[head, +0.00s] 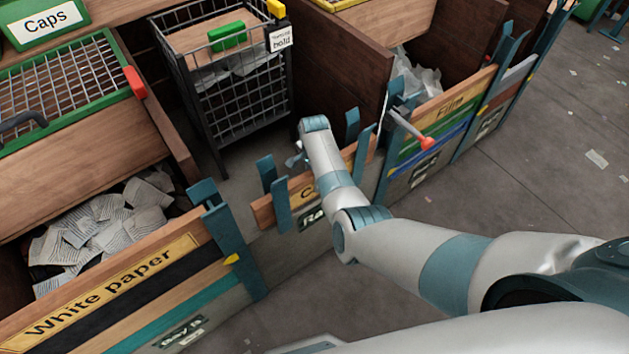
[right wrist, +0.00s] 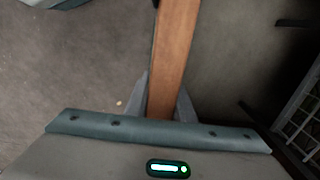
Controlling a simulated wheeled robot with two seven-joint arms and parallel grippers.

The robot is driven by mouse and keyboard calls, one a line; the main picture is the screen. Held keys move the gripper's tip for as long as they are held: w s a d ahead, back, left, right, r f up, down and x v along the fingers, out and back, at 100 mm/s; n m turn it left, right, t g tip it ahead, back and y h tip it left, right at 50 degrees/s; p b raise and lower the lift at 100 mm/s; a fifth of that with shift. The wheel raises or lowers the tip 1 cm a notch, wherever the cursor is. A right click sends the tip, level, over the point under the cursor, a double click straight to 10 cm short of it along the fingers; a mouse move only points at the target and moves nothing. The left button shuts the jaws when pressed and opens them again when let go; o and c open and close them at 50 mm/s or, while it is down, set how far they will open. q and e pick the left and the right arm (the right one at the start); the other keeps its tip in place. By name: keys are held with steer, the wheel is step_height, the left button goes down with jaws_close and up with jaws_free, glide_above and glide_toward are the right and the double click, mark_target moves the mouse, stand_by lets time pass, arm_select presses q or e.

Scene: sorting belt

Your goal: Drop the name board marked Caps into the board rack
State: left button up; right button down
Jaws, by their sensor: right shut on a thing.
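The wooden name board (head: 262,212) has a yellow label of which only a "C" shows; my right arm covers the rest. Its left end lies between the teal posts of the board rack (head: 282,205), and its right end is by the posts (head: 362,150) on the other side. I cannot tell whether it rests on anything below. My right gripper (right wrist: 165,100) is shut on the board, with a finger on each side of it in the right wrist view. In the head view the gripper is mostly hidden behind my wrist. My left gripper is not in view.
A wire cart (head: 240,103) stands behind the rack. A "White paper" bay (head: 105,285) is at left, a "Film" bay (head: 450,108) at right. A red-tipped lever (head: 427,143) sticks out near the right posts. A green "Caps" sign (head: 45,22) is at top left.

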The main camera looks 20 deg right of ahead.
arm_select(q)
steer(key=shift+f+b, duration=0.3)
arm_select(e)
steer(key=shift+f, duration=0.35)
steer(key=shift+w+f, duration=0.1)
steer(key=shift+f, duration=0.15)
steer(key=c, duration=1.4)
jaws_free()
steer(key=shift+c, duration=0.2)
steer(key=shift+s+f, duration=0.1)
steer(key=shift+s, duration=0.1)
step_height(320, 180, up, 2)
steer(key=shift+w+r, duration=0.15)
steer(key=shift+r, duration=0.05)
step_height(320, 180, up, 8)
step_height(320, 180, up, 6)
steer(key=shift+r+b, duration=0.25)
steer(key=shift+b, duration=0.1)
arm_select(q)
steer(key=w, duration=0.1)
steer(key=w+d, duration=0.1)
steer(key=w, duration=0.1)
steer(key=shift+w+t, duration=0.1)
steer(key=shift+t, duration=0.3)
arm_select(e)
steer(key=shift+r, duration=0.35)
